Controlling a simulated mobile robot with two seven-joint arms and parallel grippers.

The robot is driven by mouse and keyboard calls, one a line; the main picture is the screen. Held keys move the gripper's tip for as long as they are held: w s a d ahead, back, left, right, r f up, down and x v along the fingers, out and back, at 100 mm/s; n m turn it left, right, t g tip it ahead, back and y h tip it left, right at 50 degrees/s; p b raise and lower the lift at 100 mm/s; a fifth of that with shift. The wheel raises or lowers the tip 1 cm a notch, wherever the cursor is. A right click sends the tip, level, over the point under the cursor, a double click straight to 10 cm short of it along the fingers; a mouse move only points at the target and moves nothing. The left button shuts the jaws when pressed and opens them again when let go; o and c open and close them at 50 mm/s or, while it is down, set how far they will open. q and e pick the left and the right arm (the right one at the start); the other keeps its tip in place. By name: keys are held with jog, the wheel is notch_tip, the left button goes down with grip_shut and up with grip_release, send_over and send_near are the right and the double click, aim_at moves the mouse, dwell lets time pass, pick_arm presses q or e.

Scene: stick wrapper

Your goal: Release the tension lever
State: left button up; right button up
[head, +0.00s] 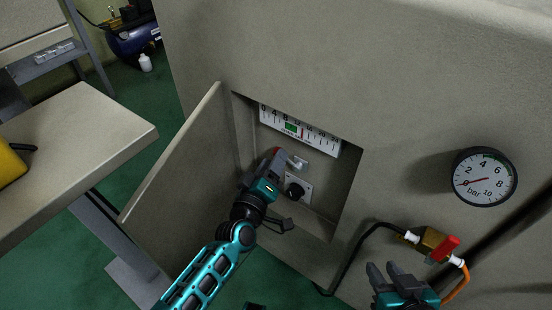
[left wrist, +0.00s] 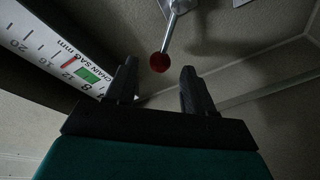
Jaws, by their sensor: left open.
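The tension lever (left wrist: 172,30) is a silver rod with a red ball knob (left wrist: 159,62). In the left wrist view the knob appears between my fingertips; I cannot tell whether it is touched. In the head view the lever's silver part (head: 297,162) shows inside the wall recess, partly hidden by my left gripper. My left gripper (head: 273,163) is open and reaches into the recess; its open fingers also show in the left wrist view (left wrist: 158,85). My right gripper (head: 390,271) has its fingers apart, empty, below the recess to the right.
A hinged door (head: 180,165) stands open left of the recess. A chain sag scale (head: 300,130) with a green band is on the recess's back wall, above a black knob (head: 294,191). A table (head: 80,150) is left.

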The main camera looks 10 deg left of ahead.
pick_arm(q)
jog(key=shift+w+d, duration=0.15)
jog(key=shift+w, duration=1.3)
grip_shut()
